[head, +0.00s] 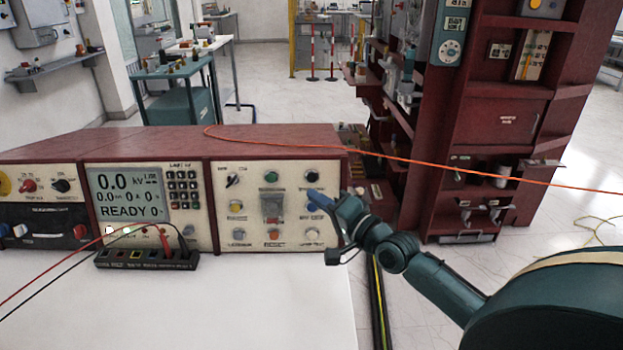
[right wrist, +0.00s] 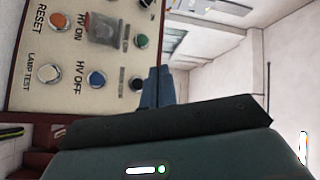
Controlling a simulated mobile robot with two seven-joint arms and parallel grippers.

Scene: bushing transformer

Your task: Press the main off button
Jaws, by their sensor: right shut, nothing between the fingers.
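The control panel (head: 290,215) is the cream right face of a red-topped console. A black button (head: 312,175) sits at its top right, above a blue button (head: 312,207). In the right wrist view the black button (right wrist: 137,83) is beside the green button (right wrist: 141,41); its own label is not readable. The blue button (right wrist: 96,78) is marked HV OFF. My right gripper (head: 314,193) is shut and empty, its blue fingertips in front of the panel just below the black button. The fingertips (right wrist: 157,73) also show in the right wrist view. Contact cannot be told. My left gripper is out of view.
A display (head: 128,193) and a black socket strip (head: 147,258) with leads are to the left. An orange cable (head: 400,158) crosses behind. The white table (head: 230,300) is mostly clear.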

